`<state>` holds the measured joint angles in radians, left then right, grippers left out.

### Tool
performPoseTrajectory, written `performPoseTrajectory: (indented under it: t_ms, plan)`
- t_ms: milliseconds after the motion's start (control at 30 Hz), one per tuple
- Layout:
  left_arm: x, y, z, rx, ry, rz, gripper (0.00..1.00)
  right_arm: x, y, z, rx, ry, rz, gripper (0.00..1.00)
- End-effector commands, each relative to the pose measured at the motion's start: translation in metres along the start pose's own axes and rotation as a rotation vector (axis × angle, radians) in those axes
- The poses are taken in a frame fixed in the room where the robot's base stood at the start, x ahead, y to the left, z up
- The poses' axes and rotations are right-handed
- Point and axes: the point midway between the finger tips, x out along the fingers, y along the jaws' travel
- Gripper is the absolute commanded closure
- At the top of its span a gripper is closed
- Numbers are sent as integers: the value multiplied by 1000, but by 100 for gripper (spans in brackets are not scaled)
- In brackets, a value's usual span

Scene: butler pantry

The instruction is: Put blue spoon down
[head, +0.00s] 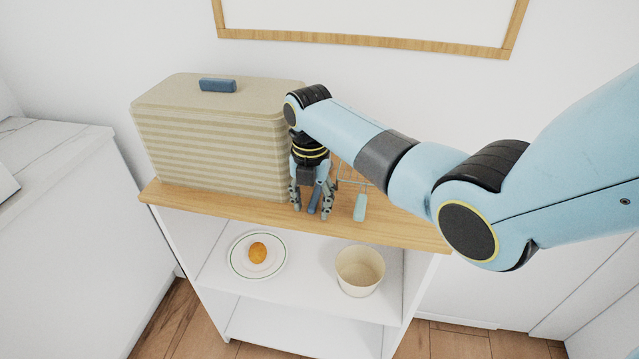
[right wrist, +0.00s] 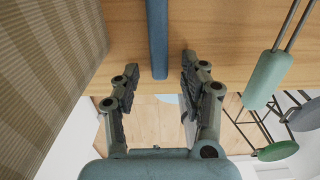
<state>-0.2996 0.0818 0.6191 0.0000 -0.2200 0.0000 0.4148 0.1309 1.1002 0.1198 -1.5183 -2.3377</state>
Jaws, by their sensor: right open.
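The blue spoon (head: 313,201) is on the wooden top of the shelf unit, between the fingers of my right gripper (head: 311,206). In the right wrist view its blue handle (right wrist: 157,40) lies along the wood and points toward the front edge. Its other end is out of that view, and the gripper hides much of it in the head view. My right gripper (right wrist: 158,92) is open, pointing down, with one finger on each side of the handle line and gaps visible on both sides. My left gripper is not in view.
A ribbed beige bread box (head: 215,145) stands close to the left of the gripper. A wire utensil with a pale teal handle (head: 360,208) lies close to the right. The wooden top (head: 410,232) is free farther right. A plate (head: 238,267) and a bowl (head: 360,273) sit on the shelf below.

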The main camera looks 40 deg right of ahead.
Motion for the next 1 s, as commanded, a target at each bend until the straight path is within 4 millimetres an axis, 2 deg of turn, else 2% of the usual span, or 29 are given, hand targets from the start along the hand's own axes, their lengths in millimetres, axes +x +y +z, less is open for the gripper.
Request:
performPoseTrajectory:
  t_ms: [233,567,1000]
  plan:
    - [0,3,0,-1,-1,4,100,1,0,0,0,-1,1,57]
    - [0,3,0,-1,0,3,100,1,0,0,0,0,1,100]
    - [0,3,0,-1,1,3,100,-3,0,0,0,-2,2,100]
